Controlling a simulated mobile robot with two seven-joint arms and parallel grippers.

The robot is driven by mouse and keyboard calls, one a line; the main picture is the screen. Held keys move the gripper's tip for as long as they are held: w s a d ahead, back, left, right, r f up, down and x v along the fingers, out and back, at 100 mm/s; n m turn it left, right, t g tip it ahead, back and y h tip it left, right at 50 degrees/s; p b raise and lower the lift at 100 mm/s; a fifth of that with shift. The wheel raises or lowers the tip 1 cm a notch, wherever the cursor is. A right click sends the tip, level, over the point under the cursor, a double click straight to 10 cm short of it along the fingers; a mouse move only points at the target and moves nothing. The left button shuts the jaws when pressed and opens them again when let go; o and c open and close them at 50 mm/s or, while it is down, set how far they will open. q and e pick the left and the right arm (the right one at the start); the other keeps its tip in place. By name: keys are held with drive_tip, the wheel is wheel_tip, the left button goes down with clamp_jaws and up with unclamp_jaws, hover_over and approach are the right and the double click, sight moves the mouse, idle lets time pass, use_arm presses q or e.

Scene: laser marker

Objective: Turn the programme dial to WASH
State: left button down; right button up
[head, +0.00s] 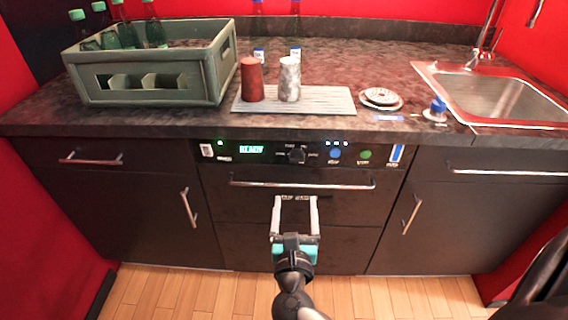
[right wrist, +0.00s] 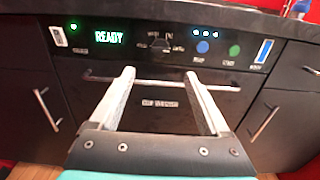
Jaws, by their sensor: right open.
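The programme dial (head: 296,155) is a dark knob in the middle of the black control panel under the counter edge. It also shows in the right wrist view (right wrist: 160,46), with small labels around it that are too small to read. A green display (right wrist: 109,38) left of it reads READY. My right gripper (head: 296,198) is open and empty in front of the appliance front, below the dial and the handle bar. In the right wrist view its two fingers (right wrist: 160,75) point up toward the panel, apart from the dial. My left gripper is not in view.
A horizontal handle bar (head: 302,184) runs across the appliance below the panel. A blue button (head: 335,155) and a green button (head: 365,155) sit right of the dial. On the counter are a bottle crate (head: 150,88), a ribbed mat (head: 325,101) with two cups, and a sink (head: 510,97).

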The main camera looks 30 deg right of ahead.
sight(297, 161)
drive_tip(key=b+x, duration=0.1)
drive_tip(key=x, duration=1.3)
drive_tip(key=shift+b, duration=0.35)
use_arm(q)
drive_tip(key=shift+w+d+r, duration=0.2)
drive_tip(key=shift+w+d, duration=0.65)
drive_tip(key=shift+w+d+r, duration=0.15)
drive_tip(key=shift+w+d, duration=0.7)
use_arm(e)
drive_tip(key=shift+w+d, duration=0.25)
drive_tip(key=shift+w, duration=0.25)
drive_tip(key=shift+c, duration=0.2)
clamp_jaws()
